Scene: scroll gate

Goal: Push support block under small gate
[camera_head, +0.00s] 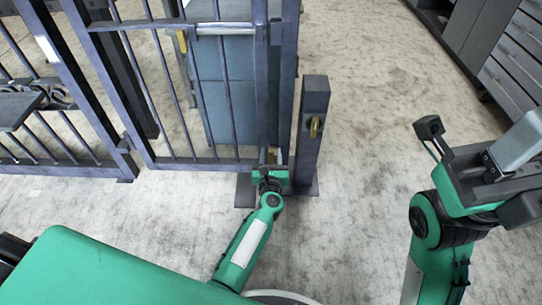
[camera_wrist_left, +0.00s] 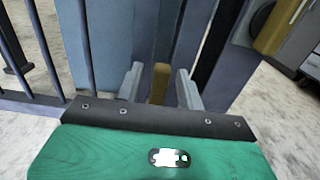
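The small gate (camera_head: 205,163), dark blue-grey with vertical bars, stands at the upper middle of the head view. Its right end is beside a short dark post (camera_head: 312,100). My left gripper (camera_head: 270,160) is low at the gate's bottom right corner, near the post's foot. In the left wrist view its two grey fingers (camera_wrist_left: 160,78) are apart. A yellow-brown piece (camera_wrist_left: 158,83), perhaps the support block, is between them with gaps on both sides. Its lower part is hidden by my gripper. My right gripper (camera_head: 478,165) is raised at the right, away from the gate; its fingers are unclear.
A brass-coloured latch piece (camera_head: 314,128) is on the post. A blue-grey cabinet (camera_head: 232,85) stands behind the gate bars. More fence with dark scrollwork (camera_head: 35,97) is at the left. Grey drawers (camera_head: 515,65) are at the far right. The floor right of the post is clear.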

